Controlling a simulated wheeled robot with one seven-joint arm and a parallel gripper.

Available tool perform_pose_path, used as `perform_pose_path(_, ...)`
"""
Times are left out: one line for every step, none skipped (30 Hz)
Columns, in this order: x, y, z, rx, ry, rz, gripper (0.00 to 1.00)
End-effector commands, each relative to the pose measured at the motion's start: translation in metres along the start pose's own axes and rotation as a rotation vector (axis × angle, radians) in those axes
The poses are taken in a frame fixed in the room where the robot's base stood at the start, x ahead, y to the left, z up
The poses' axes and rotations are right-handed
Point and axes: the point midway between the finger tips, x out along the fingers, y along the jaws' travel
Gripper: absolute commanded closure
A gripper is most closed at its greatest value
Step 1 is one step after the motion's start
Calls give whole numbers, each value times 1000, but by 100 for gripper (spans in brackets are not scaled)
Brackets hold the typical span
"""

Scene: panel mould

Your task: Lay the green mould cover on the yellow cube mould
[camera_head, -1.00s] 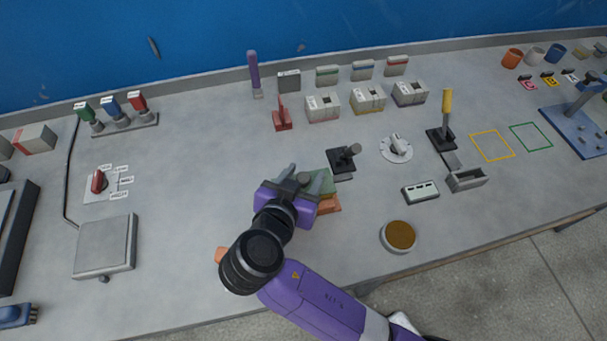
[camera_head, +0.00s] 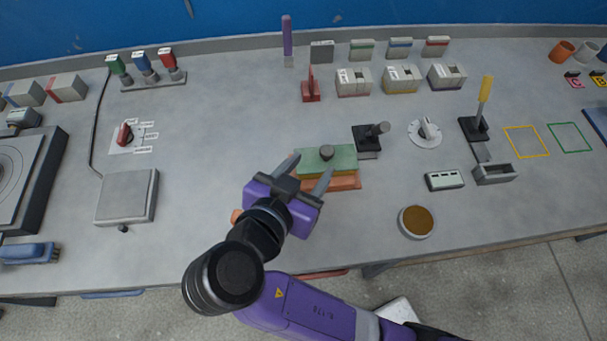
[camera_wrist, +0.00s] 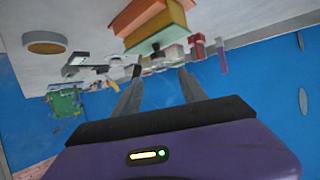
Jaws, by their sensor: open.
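The green mould cover (camera_head: 340,157) has a dark knob and lies flat on top of the yellow cube mould (camera_head: 338,173), which stands on an orange base (camera_head: 345,184). In the wrist view, which is upside down, the yellow mould (camera_wrist: 168,18) and the green cover (camera_wrist: 172,38) look stacked together, with the knob towards the fingers. My gripper (camera_head: 311,166) is open and empty, on the near left side of the stack. In the wrist view the fingertips (camera_wrist: 159,70) are apart from the knob.
A black joystick-like piece (camera_head: 368,139) stands close behind the stack on the right. A round brown-filled dish (camera_head: 416,221) is at front right. Small grey boxes (camera_head: 400,79) stand along the back. A grey plate (camera_head: 127,196) is at left. The bench between is free.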

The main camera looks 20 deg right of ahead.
Motion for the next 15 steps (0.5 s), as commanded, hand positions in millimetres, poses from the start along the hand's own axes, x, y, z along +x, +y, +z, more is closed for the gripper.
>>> perform_pose_path(-7,-1,0,2,0,-4,50)
perform_pose_path(-10,-1,0,2,1,-2,50)
perform_pose_path(-14,-1,0,2,1,-3,50)
perform_pose_path(-17,-1,0,2,1,-3,50)
perform_pose_path(-19,-1,0,1,0,-2,50)
perform_pose_path(-21,-1,0,0,0,-1,50)
perform_pose_path(-22,0,0,0,0,-1,50)
perform_pose_path(-22,0,0,0,0,-1,50)
perform_pose_path(-23,0,0,0,0,0,50)
perform_pose_path(-23,0,0,0,0,0,50)
perform_pose_path(-23,0,0,0,0,0,50)
perform_pose_path(-23,0,0,0,0,0,50)
perform_pose_path(-23,0,0,0,0,0,50)
perform_pose_path(-23,0,0,0,0,0,50)
perform_pose_path(-23,0,0,0,0,0,50)
